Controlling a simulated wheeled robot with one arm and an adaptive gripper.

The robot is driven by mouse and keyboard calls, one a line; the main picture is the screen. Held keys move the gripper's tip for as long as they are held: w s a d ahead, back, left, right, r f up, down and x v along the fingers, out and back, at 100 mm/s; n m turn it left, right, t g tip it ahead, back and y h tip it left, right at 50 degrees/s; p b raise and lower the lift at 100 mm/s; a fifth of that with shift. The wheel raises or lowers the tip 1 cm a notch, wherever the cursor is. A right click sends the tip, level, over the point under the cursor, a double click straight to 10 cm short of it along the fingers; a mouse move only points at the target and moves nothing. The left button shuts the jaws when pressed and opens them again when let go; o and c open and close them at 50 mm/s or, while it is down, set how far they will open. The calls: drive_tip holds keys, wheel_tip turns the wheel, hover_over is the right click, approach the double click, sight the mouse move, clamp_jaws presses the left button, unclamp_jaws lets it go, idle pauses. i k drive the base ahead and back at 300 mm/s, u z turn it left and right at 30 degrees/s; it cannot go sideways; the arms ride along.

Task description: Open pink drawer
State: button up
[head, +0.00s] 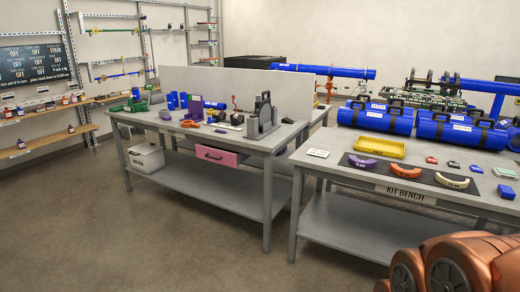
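The pink drawer (216,156) is set under the top of the left grey workbench (150,122), at the front right of the bench. Its front looks flush with the bench edge, so it appears shut. A dark handle (213,156) runs across its face. My gripper is out of the picture. Only orange-brown links of my arm show at the lower right corner, well away from the drawer.
The kit bench (404,191) stands to the right, with a narrow gap between the benches. A white bin (146,158) sits on the left bench's lower shelf. The floor (150,240) in front is clear.

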sight(232, 158)
drive_tip(key=z, duration=0.15)
drive_tip(key=i, duration=1.85)
drive_tip(key=u, duration=0.6)
drive_tip(key=i, duration=1.1)
drive_tip(key=u, duration=1.55)
drive_tip(key=i, duration=0.75)
drive_tip(key=u, duration=0.55)
